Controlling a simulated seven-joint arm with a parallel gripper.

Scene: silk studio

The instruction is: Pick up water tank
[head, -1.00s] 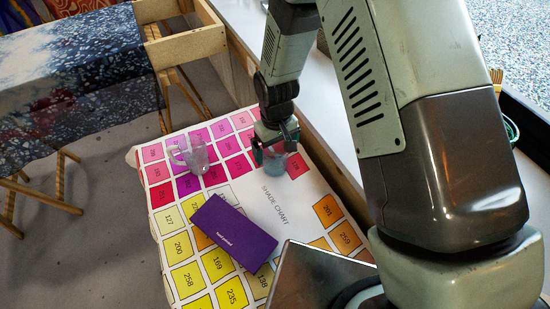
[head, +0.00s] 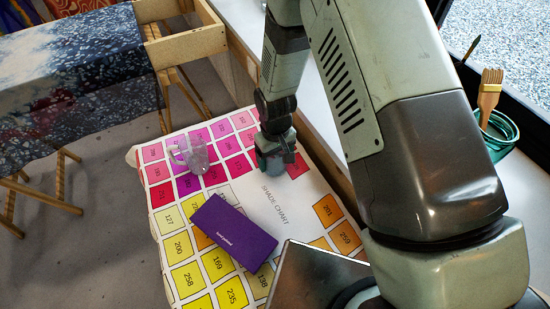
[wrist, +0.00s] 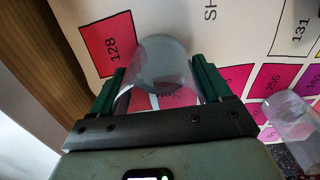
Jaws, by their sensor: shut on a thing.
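A clear cylindrical container with a grey-blue round part, which I take as the water tank (head: 273,169), stands at the upper right of the shade chart table. In the wrist view the tank (wrist: 163,62) sits between the two green fingers of my gripper (wrist: 157,76). In the head view my gripper (head: 274,158) comes down from above and is shut on the tank's sides. The gripper hides much of the tank there. I cannot see any gap between the tank and the table.
A clear handled jug (head: 194,155) stands left of the gripper; it also shows in the wrist view (wrist: 292,118). A purple box (head: 232,232) lies on the shade chart (head: 285,215). A pale ledge (head: 318,105) runs behind.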

